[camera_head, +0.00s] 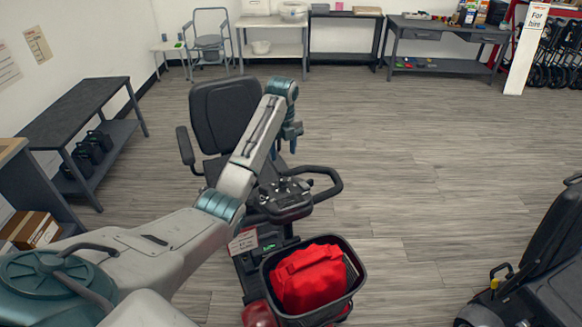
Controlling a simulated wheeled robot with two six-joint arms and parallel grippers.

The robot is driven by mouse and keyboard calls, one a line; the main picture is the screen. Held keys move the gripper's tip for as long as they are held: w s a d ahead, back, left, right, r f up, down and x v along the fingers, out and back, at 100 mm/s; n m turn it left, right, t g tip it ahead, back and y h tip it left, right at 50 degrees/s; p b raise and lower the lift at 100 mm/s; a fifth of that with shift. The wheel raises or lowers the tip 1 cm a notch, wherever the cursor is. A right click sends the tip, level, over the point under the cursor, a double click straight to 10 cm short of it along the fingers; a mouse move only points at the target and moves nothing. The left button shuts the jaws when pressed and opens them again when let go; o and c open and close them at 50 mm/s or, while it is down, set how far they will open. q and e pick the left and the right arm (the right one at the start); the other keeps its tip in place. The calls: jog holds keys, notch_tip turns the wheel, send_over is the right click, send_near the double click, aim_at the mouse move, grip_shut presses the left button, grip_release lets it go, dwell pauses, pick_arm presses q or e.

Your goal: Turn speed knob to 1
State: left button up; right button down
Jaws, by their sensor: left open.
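A mobility scooter stands in the middle of the camera_head view, with a black seat (225,108) and a dark control console (284,198) between looped handlebars (333,184). The speed knob is too small to make out on the console, and my left arm hides part of the console's left side. My left gripper (284,148) points down above and behind the console in the picture. It is open and empty, with its fingers apart from the console as far as I can tell. My right gripper is not in view.
A black basket (353,290) with a red bag (309,278) is on the scooter's front. A second scooter (545,270) stands at lower right. Dark benches (80,110) line the left wall and tables (440,27) the back.

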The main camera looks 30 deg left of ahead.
aim_at(283, 178)
pick_arm(q)
jog(key=f+p, duration=0.1)
jog(key=f, duration=0.4)
jog(key=f+p, duration=0.1)
jog(key=f, duration=0.3)
jog(key=shift+s+f, duration=0.2)
jog(key=shift+f, duration=0.15)
jog(key=shift+s+f, duration=0.15)
jog(key=shift+f, duration=0.15)
jog(key=c, duration=1)
jog(key=shift+p, duration=0.3)
